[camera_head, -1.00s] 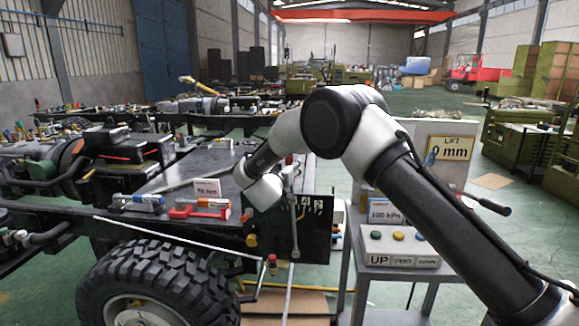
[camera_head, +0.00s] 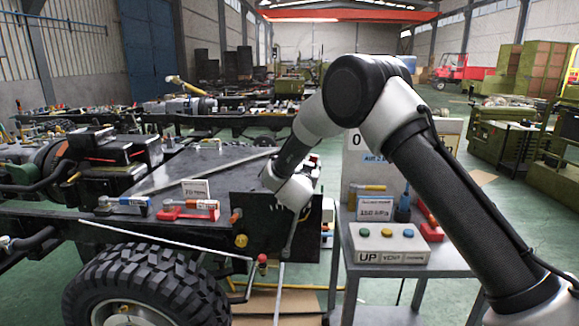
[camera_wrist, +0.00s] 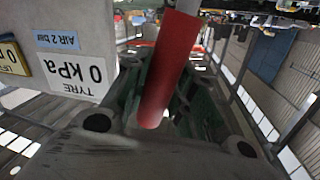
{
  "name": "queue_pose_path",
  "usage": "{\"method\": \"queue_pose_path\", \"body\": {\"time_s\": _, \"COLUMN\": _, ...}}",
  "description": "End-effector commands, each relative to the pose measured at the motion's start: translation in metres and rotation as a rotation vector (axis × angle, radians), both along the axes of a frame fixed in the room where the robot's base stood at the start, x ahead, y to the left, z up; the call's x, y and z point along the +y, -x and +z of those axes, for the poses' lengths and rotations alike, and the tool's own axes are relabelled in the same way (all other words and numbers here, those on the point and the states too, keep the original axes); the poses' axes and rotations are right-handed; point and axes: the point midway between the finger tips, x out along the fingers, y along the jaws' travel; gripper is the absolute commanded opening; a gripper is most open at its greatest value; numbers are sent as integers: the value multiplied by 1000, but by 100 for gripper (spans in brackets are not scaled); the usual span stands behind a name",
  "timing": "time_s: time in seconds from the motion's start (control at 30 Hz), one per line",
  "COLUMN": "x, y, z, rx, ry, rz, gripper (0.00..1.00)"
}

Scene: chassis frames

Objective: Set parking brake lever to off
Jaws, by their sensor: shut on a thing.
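The parking brake lever shows as a thin grey rod (camera_head: 289,238) in the head view, in front of a black panel (camera_head: 252,212) at the end of the chassis. The rod leans, with its top to the right. In the wrist view its red grip (camera_wrist: 166,65) runs down between my gripper's fingers. My gripper (camera_wrist: 152,118) is shut on this red grip. In the head view my wrist covers the lever's top, and the fingertips are hidden. White marks on the panel, left of the rod, are too small to read.
A lift cart (camera_head: 412,262) with a button box (camera_head: 388,243) and signs stands close right of the panel. A large tyre (camera_head: 140,288) is below left. Open green floor lies behind the cart.

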Motion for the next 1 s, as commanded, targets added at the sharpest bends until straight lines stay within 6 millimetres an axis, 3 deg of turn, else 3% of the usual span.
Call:
{"method": "queue_pose_path", "body": {"time_s": 0.03, "x": -15, "y": 0, "z": -3, "rx": 0, "ry": -28, "rz": -3, "gripper": 0}}
{"method": "queue_pose_path", "body": {"time_s": 0.2, "x": -42, "y": 2, "z": -13, "rx": -3, "ry": -108, "rz": -1, "gripper": 0}}
{"method": "queue_pose_path", "body": {"time_s": 0.57, "x": -50, "y": 3, "z": -17, "rx": 0, "ry": -133, "rz": -6, "gripper": 0}}
{"method": "queue_pose_path", "body": {"time_s": 0.6, "x": -50, "y": 3, "z": -17, "rx": 0, "ry": -133, "rz": -7, "gripper": 27}}
{"method": "queue_pose_path", "body": {"time_s": 0.7, "x": -50, "y": 3, "z": -17, "rx": -1, "ry": -132, "rz": -7, "gripper": 46}}
{"method": "queue_pose_path", "body": {"time_s": 1.0, "x": -48, "y": 3, "z": -15, "rx": -2, "ry": -131, "rz": -2, "gripper": 48}}
